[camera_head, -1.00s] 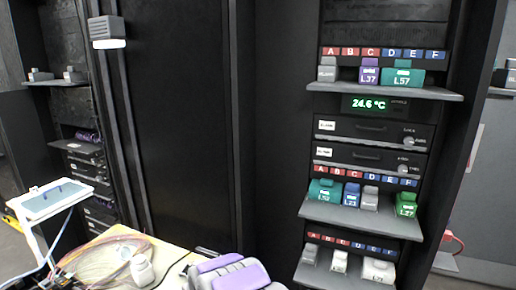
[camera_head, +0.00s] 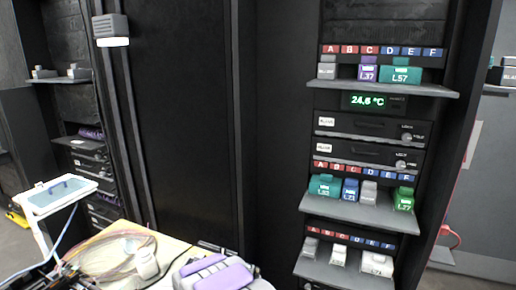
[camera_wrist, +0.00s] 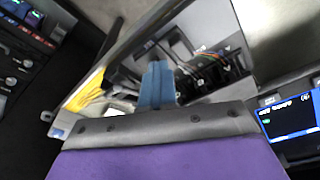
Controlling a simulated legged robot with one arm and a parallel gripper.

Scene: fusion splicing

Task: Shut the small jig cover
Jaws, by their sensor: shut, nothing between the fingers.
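My gripper (camera_wrist: 156,72) shows in the wrist view as narrow blue fingers, shut and empty, beyond a purple and grey body part of mine. The fingers overlap a tilted, dark, pale-edged tray-like unit (camera_wrist: 128,82) with coloured fibres. I cannot tell if they touch it. In the head view, a white frame with a pale blue panel and a dark blue handle (camera_head: 62,190) stands raised at the lower left. It may be a cover, but I cannot tell if it is the small jig cover. The fingertips are out of the head view.
A pale worktop (camera_head: 165,249) holds loose fibres (camera_head: 98,256) and a small white container (camera_head: 146,265). A lit blue screen (camera_wrist: 290,116) is at the right of the wrist view. A rack shelf (camera_head: 350,209) with coloured labelled blocks stands at the right.

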